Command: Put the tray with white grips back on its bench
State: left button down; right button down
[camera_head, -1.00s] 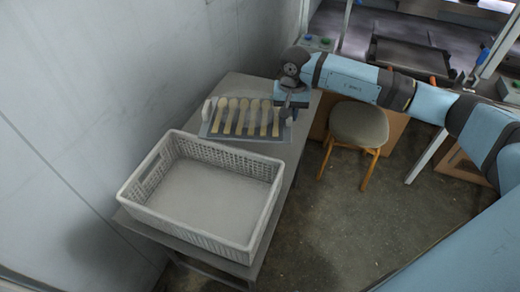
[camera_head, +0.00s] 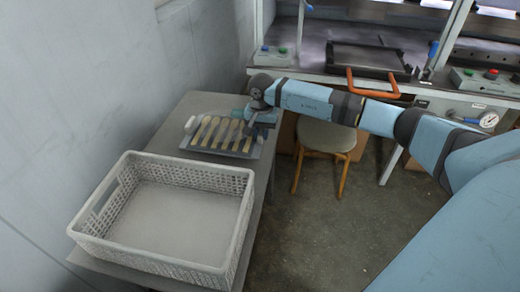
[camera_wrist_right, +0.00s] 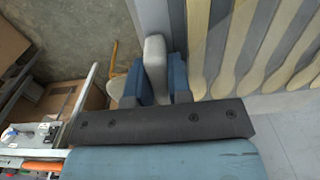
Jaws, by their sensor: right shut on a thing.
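The tray (camera_head: 228,153) is flat and grey, with several pale wooden spoons (camera_head: 208,131) lying side by side on it. It appears to lie on the far part of the grey bench (camera_head: 205,103) along the wall; I cannot tell whether it touches the top. One white grip (camera_head: 190,124) shows at its left end. My right gripper (camera_head: 258,119) is at the tray's right end. In the right wrist view its blue fingers (camera_wrist_right: 160,78) are shut on the other white grip (camera_wrist_right: 154,52), beside the spoons. My left gripper is not in view.
An empty white plastic crate (camera_head: 175,263) fills the near part of the bench. A wooden stool (camera_head: 327,136) stands right of the bench. Behind it is a press (camera_head: 300,62) with a dark plate (camera_head: 368,60) and orange handles (camera_head: 372,88). Open floor lies right of the bench.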

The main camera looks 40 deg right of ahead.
jog(key=shift+f, duration=3.45)
jog(key=shift+f+b, duration=0.15)
jog(key=shift+b, duration=0.2)
jog(key=c, duration=1.1)
grip_release()
jog(key=shift+o, duration=0.2)
jog(key=shift+r+p, duration=0.25)
jog(key=shift+p, duration=0.05)
notch_tip(320, 180, up, 12)
jog(key=shift+f, duration=0.1)
